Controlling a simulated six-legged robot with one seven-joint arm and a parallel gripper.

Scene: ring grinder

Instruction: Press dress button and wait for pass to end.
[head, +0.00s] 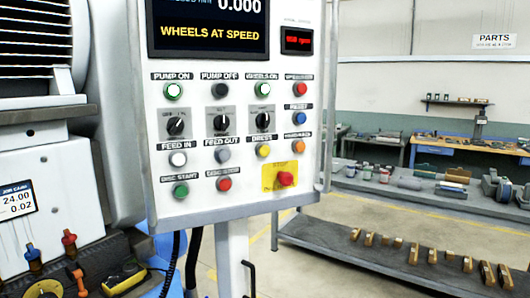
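The control panel (240,190) hangs upright in the middle of the head view. The dress button (263,151) is yellow and sits under the label DRESS, in the row with the white feed-in button (178,159) and the grey feed-out button (223,155). The panel's screen (208,32) reads WHEELS AT SPEED, with 0.000 above it. The pump-on button (174,91) and wheels-on button (263,89) look lit green. Nothing covers the dress button. My gripper is not in view.
A red emergency stop (286,179) on a yellow plate is at the panel's lower right. Grey machine housing (60,180) stands close on the left, with a job card (17,201). A workbench (430,195) with parts stands behind on the right.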

